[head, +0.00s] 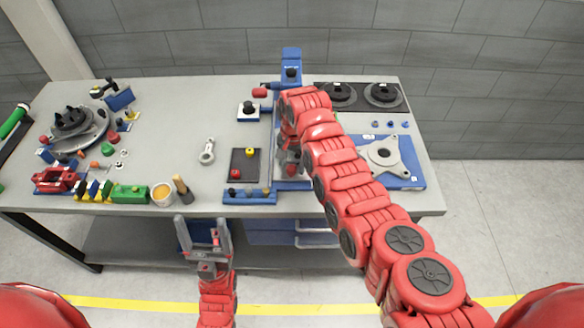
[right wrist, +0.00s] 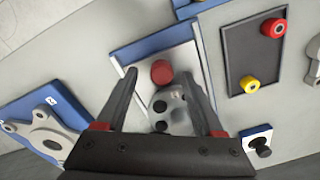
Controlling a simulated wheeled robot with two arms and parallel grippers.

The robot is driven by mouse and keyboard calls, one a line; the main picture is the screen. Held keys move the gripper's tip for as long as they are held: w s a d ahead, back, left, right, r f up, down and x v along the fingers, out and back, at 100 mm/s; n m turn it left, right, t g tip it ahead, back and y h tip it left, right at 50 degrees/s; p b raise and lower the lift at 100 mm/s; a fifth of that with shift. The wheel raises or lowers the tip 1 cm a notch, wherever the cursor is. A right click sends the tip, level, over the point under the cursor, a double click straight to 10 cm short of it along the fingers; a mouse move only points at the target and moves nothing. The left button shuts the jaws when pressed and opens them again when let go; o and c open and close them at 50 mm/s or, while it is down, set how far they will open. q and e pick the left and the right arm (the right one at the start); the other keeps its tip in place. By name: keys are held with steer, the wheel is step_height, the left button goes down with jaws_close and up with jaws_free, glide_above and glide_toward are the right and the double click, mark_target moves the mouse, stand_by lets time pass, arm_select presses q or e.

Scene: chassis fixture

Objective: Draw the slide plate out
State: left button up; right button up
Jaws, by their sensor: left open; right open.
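A dark rectangular plate (head: 245,176) with a red knob and a yellow knob lies mid-table; it also shows in the right wrist view (right wrist: 240,62). Right of it is a fixture with a pale plate on a blue base (right wrist: 133,52). A grey block with black knobs (right wrist: 178,118) and a red round knob (right wrist: 162,72) sit on it. I cannot tell which plate is the slide plate. My right gripper (right wrist: 163,50) is open over the fixture, fingers either side of the grey block and red knob; contact is unclear. My left gripper (head: 203,228) is open and empty before the table.
A blue rail (head: 249,197) lies along the front edge. A grey bracket on a blue board (head: 384,157) is at the right. A cup (head: 163,193), a green block (head: 130,193) and several parts crowd the left. Two black discs (head: 383,94) lie at the back right.

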step_height(320, 180, up, 7)
steer(key=shift+f+b, duration=0.15)
steer(key=shift+b, duration=1.1)
step_height(320, 180, up, 9)
steer(key=shift+d, duration=0.25)
steer(key=shift+s+f, duration=0.1)
steer(key=shift+f, duration=0.05)
